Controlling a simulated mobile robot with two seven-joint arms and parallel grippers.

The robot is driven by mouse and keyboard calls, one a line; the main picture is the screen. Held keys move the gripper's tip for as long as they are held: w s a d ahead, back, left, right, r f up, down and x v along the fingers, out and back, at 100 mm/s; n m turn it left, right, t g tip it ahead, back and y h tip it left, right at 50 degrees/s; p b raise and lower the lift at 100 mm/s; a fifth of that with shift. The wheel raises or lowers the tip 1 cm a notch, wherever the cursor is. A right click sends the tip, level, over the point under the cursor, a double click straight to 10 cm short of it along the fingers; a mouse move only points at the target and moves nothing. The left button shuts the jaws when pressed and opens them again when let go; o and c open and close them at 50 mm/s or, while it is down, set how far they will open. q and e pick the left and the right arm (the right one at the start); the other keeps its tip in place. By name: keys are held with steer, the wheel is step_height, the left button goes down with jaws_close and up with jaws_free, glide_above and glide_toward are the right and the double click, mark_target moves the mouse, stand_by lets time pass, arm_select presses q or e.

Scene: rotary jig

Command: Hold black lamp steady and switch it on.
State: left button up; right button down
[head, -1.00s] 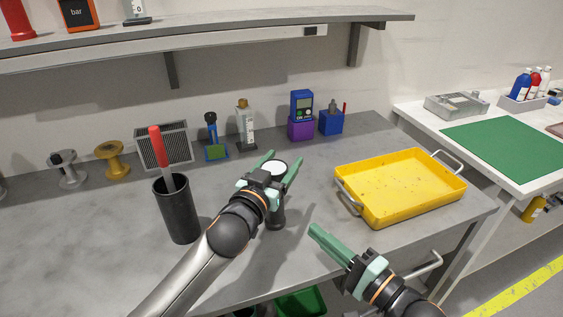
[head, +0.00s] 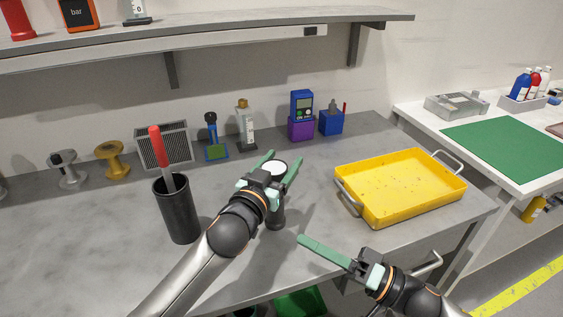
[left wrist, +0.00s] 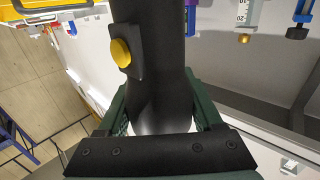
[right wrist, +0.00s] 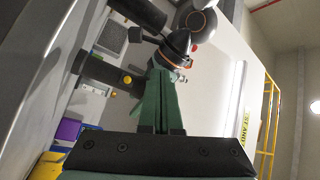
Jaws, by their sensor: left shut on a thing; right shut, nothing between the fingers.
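The black lamp (head: 277,217) stands upright at the front of the grey bench with its round white face up. My left gripper (head: 281,161) is shut around its upper part. In the left wrist view the lamp's dark body (left wrist: 155,85) lies between the fingers, and a yellow button (left wrist: 121,52) shows on its side. My right gripper (head: 302,240) is shut and empty, to the right of the lamp, its tips pointing left towards it and apart from it. In the right wrist view the closed fingers (right wrist: 158,80) are near the lamp's yellow button (right wrist: 127,80).
A black cup (head: 177,210) with a red-handled tool stands left of the lamp. A yellow tray (head: 400,187) lies to the right. Spools, a grille (head: 163,146) and small devices line the back of the bench. A shelf (head: 200,45) runs above.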

steer(key=shift+a+f+n+g, duration=0.1)
steer(key=shift+n+g, duration=0.2)
steer(key=shift+n, duration=0.1)
steer(key=shift+w, duration=0.2)
steer(key=shift+w+a, duration=0.5)
steer(key=shift+w, duration=0.75)
steer(key=shift+w+a, duration=0.45)
steer(key=shift+w, duration=0.85)
steer(key=shift+w+a, duration=0.5)
steer(key=shift+w, duration=0.75)
steer(key=shift+w, duration=0.15)
steer(key=shift+w+a, duration=0.15)
steer(key=shift+w, duration=0.15)
steer(key=shift+w, duration=0.2)
steer(key=shift+s, duration=0.15)
steer(key=shift+s+d, duration=0.2)
steer(key=shift+s, duration=0.3)
